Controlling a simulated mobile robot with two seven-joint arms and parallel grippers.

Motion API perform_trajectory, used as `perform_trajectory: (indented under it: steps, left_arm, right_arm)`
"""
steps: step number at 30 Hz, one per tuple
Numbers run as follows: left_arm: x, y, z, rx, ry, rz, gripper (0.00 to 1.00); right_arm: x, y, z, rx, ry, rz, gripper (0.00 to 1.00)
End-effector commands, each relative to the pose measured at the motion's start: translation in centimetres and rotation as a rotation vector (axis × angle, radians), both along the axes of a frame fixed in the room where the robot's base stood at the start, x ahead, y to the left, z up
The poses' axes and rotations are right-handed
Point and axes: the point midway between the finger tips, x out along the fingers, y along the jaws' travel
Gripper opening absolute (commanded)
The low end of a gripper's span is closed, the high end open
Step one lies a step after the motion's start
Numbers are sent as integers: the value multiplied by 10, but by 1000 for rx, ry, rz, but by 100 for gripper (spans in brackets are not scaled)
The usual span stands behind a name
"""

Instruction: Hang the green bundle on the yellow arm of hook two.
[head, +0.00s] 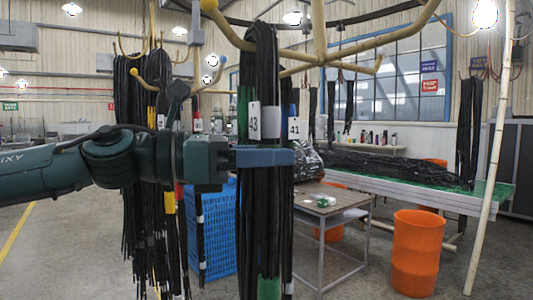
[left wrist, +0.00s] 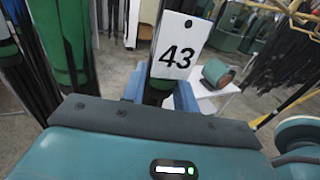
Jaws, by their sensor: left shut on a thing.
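The green bundle, black hoses with green bands (head: 268,288) and a white tag reading 43 (head: 254,121), hangs upright in the middle of the head view. My left gripper (head: 264,157) is shut around it just below the tag. The tag also shows close up in the left wrist view (left wrist: 178,46). The looped top of the bundle is level with a cream-yellow hook arm (head: 228,33) with a ball tip. I cannot tell whether the loop rests on the arm or is in front of it. My right gripper is not in view.
A bundle tagged 41 (head: 294,128) hangs close behind. Several black bundles (head: 150,230) hang at left, by a blue crate (head: 212,235). A small table (head: 335,205), an orange bin (head: 416,250) and a green-topped bench (head: 490,195) stand at right. Other hook arms (head: 385,42) spread overhead.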

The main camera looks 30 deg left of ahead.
Motion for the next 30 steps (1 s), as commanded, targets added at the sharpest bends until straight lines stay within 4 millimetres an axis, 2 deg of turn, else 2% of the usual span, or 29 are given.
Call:
perform_trajectory:
  steps: [13, 14, 15, 23, 30]
  left_arm:
    - [0, 1, 3, -1, -8, 3, 0]
    - [0, 1, 3, -1, -8, 3, 31]
    - [0, 1, 3, -1, -8, 2, 34]
    - [0, 0, 1, 0, -3, 1, 55]
    - [0, 0, -2, -1, 6, -3, 55]
  right_arm:
    - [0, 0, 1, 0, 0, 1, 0]
    - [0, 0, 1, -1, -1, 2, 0]
    - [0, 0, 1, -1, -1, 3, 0]
    - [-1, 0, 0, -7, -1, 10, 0]
    - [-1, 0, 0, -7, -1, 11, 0]
